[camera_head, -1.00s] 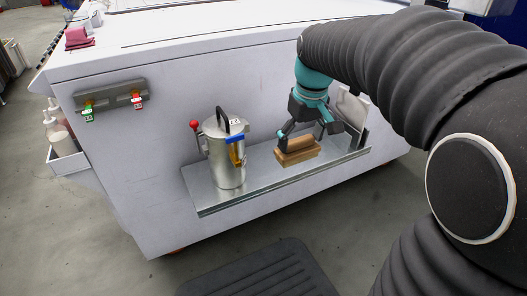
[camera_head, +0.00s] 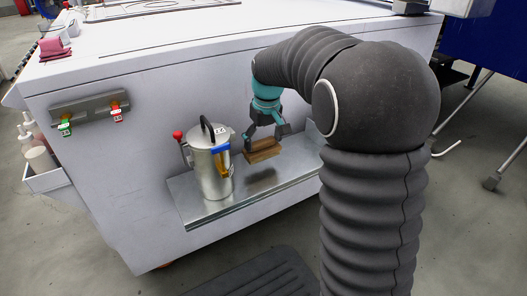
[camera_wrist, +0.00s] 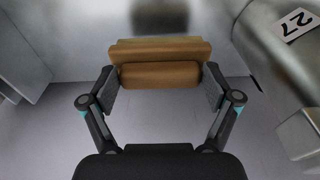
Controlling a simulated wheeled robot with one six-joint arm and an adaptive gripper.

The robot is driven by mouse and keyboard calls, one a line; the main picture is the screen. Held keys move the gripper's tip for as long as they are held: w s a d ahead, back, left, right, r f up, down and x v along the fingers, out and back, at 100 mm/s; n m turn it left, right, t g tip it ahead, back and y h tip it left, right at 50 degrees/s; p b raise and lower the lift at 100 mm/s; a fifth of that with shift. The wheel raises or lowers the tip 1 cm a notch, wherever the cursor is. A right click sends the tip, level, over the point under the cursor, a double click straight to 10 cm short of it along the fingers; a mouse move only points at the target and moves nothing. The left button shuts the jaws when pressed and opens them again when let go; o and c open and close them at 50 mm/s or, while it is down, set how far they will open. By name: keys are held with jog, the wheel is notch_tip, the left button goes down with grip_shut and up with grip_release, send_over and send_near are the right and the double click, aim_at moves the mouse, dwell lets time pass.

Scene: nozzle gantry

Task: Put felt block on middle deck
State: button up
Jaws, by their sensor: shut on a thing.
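The felt block (camera_head: 263,151), a tan-brown two-layered block, is held in my gripper (camera_head: 266,141). It hangs above the metal shelf (camera_head: 200,210) on the white cabinet's side, with a dark patch like its shadow below. In the wrist view the block (camera_wrist: 160,74) lies crosswise between the two fingers of my gripper (camera_wrist: 160,88), which are shut on its ends. I cannot tell which surface is the middle deck.
A steel canister (camera_head: 211,178) with a black handle and red knob stands on the shelf, left of the block. Its tag 27 (camera_wrist: 297,24) shows at the wrist view's right. A tagged rail (camera_head: 90,112) is farther left. My arm hides the shelf's right end.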

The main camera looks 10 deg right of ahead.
aim_at(264, 145)
jog(key=shift+f, duration=1.85)
jog(key=shift+f+b, duration=0.2)
jog(key=shift+b, duration=0.15)
jog(key=o, duration=1)
jog(key=shift+c, duration=0.2)
